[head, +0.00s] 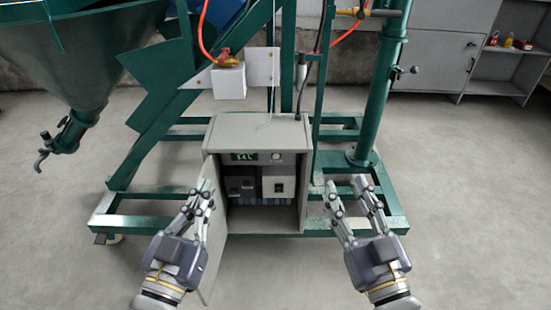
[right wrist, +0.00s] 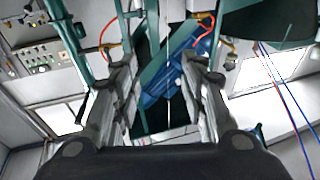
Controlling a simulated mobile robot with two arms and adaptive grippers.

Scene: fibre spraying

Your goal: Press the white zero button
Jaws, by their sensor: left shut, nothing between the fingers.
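A grey control box (head: 262,132) stands on the green frame with its door (head: 213,250) swung open to the left. A small green-lit display (head: 244,156) is on its upper front panel. A small round white button (head: 276,156) sits right of the display. My left gripper (head: 202,186) is shut and empty, in front of the open door at the box's left side, apart from the button. My right gripper (head: 345,187) is open and empty, to the right of the box. In the right wrist view its fingers (right wrist: 158,65) are spread wide with nothing between them.
Inside the box are a dark module (head: 241,186) and a white module (head: 279,186). A green hopper (head: 90,60) hangs at the upper left. A green post (head: 376,100) stands right of the box. A grey cabinet (head: 436,55) is at the back right. The floor at far right is clear.

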